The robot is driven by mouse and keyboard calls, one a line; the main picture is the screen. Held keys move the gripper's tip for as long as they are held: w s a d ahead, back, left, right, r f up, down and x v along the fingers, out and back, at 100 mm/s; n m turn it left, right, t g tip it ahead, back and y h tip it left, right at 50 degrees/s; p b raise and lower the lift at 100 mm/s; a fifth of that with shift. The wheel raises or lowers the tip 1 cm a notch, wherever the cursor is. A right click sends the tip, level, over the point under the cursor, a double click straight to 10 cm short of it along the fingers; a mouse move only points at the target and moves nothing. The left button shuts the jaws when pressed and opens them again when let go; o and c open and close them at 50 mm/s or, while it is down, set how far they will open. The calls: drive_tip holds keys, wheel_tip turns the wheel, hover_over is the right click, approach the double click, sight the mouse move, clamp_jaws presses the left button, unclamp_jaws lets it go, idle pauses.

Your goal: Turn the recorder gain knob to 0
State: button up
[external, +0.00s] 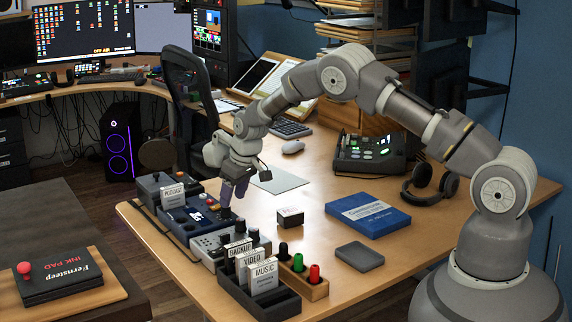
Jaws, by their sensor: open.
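My gripper (229,194) points down over the row of small devices along the desk's left edge. It is open, and its fingertips are close to the right end of a dark blue device (180,229). I cannot tell whether they touch anything. A light grey device (208,252) with dark knobs sits in front of the blue one, and a dark grey one (150,187) sits behind it by the "PODCAST" card. I cannot tell which device is the recorder. The gain knob and its setting are too small or hidden to make out.
A card holder (258,300) with "BACKUP", "VIDEO" and "MUSIC" cards stands in front, beside a wooden block (312,290) of coloured markers. A small box (290,217), a blue book (367,214), a grey slab (359,256) and headphones (430,182) lie to the right.

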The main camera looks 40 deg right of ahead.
sight(225, 211)
drive_tip(key=w+f+m+b, duration=0.1)
drive_tip(key=w+f, duration=0.1)
drive_tip(key=w+f+m+t+b, duration=0.1)
drive_tip(key=w+f+b, duration=0.1)
drive_tip(key=shift+f+h, duration=0.3)
drive_tip(key=shift+f, duration=0.1)
drive_tip(key=shift+c, duration=0.3)
